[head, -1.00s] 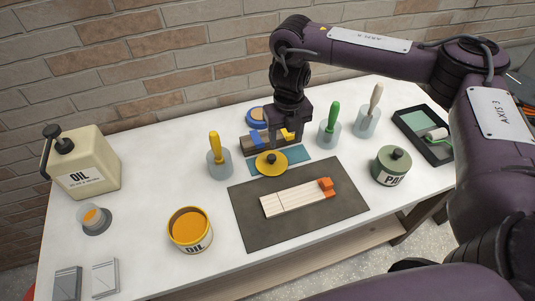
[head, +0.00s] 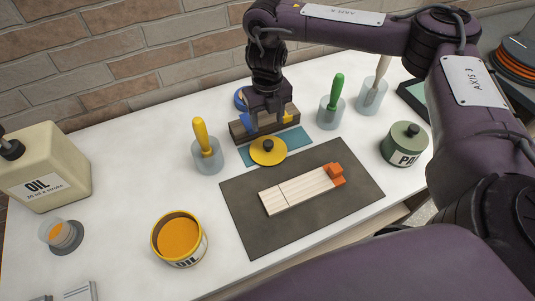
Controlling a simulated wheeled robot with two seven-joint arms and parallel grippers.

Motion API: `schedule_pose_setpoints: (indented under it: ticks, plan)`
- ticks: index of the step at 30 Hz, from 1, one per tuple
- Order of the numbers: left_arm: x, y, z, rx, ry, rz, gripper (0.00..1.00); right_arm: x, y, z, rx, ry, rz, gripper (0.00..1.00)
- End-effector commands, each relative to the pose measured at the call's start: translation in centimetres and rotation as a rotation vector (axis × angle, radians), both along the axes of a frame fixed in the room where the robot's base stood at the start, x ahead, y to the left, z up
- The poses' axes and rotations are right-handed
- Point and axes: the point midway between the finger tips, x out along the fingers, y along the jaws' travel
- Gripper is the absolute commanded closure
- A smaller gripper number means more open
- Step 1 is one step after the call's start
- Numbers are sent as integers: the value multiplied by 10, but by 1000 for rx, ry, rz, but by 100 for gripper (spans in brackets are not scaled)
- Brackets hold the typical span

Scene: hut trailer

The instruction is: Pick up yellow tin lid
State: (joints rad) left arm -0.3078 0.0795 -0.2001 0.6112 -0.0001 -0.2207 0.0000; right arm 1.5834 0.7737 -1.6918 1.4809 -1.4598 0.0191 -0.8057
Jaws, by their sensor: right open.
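The yellow tin lid (head: 261,158) with its dark knob (head: 268,145) lies flat on the teal mat (head: 291,139), near the middle of the table. My right gripper (head: 267,122) is open and points down just behind and above the lid, in front of the wooden block rack. No contact with the lid shows, and its fingertips are hard to make out against the dark rack. The open yellow oil tin (head: 199,248), full of orange stuff, stands at the front left. My left gripper is out of view.
The wooden rack (head: 240,131) with blue and yellow blocks is close behind the lid. Cups with a yellow-handled (head: 208,158) and a green-handled tool (head: 331,113) flank it. A dark mat (head: 245,210) with pale slats lies in front. A green pot (head: 404,150) is right.

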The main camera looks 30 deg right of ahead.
Motion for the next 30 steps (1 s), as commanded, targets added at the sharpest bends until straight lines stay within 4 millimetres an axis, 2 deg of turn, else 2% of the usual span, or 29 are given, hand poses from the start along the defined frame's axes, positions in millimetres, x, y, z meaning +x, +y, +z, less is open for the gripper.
schedule_pose_setpoints:
  ticks: [2,9,15,19,22,28,30]
  plan:
    - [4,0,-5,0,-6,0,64,0,0,-9,0,1,0,46]
    - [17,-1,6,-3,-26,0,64,-2,0,-32,-1,3,0,46]
    - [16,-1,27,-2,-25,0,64,-7,0,-57,-3,5,1,46]
    - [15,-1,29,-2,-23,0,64,-6,0,-76,-2,2,-1,46]
    - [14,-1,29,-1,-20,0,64,-6,-1,-82,-1,1,-1,46]
    - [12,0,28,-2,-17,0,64,-6,0,-84,-1,0,0,46]
    - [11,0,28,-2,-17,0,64,-6,0,-83,-1,0,0,54]
